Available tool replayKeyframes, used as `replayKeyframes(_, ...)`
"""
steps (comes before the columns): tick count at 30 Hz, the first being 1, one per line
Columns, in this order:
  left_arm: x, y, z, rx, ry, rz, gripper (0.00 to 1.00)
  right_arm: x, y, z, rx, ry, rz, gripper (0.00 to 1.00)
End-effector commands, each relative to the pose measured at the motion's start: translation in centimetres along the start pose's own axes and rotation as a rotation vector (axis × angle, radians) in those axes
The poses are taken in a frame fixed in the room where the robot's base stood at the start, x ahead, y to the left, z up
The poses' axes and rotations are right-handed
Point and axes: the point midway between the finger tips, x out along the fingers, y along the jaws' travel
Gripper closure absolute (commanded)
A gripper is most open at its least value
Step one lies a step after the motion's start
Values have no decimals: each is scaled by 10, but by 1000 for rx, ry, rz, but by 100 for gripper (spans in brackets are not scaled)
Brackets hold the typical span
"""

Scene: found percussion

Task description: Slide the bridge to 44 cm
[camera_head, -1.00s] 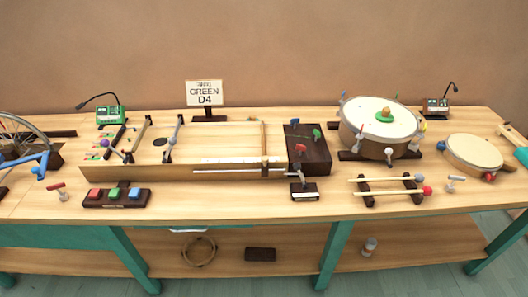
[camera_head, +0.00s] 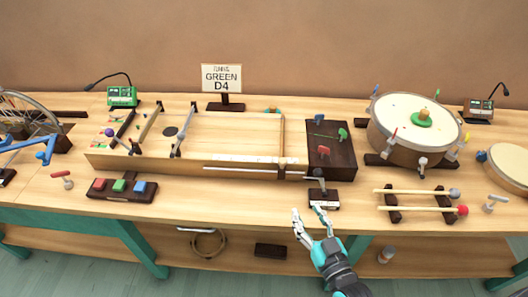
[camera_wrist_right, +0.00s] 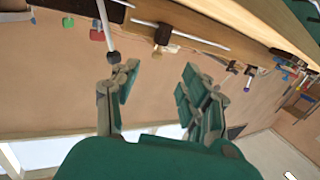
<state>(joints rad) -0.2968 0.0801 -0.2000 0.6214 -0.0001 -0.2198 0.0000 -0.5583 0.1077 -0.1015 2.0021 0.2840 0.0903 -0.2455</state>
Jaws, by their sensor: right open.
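The long wooden string box (camera_head: 150,165) lies on the bench, with a pale scale strip (camera_head: 240,158) along its front right. A thin tan wooden bridge (camera_head: 282,140) crosses its right part, and its block-like front end (camera_head: 282,171) stands by the front rail. My left gripper is out of view.
A grey-tipped lever on a small dark base (camera_head: 322,200) stands close by my right gripper. A dark block (camera_head: 332,160) with coloured pegs adjoins the box's right end. Coloured buttons (camera_head: 118,187) stand front left; mallets (camera_head: 420,200) lie right. A sign (camera_head: 221,77) reads "GREEN D4".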

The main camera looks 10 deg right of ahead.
Motion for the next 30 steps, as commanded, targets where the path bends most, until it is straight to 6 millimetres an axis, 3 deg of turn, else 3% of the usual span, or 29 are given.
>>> replayKeyframes(3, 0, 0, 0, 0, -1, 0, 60, 0, 1, -22, 1, 46, 4, 54)
replayKeyframes(8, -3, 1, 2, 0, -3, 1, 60, 17, 1, -26, 1, 52, 5, 54)
replayKeyframes(24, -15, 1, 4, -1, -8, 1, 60, 131, 1, -31, 2, 50, 3, 54)
replayKeyframes(30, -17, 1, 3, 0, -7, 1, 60, 161, 1, -31, 1, 48, 3, 54)
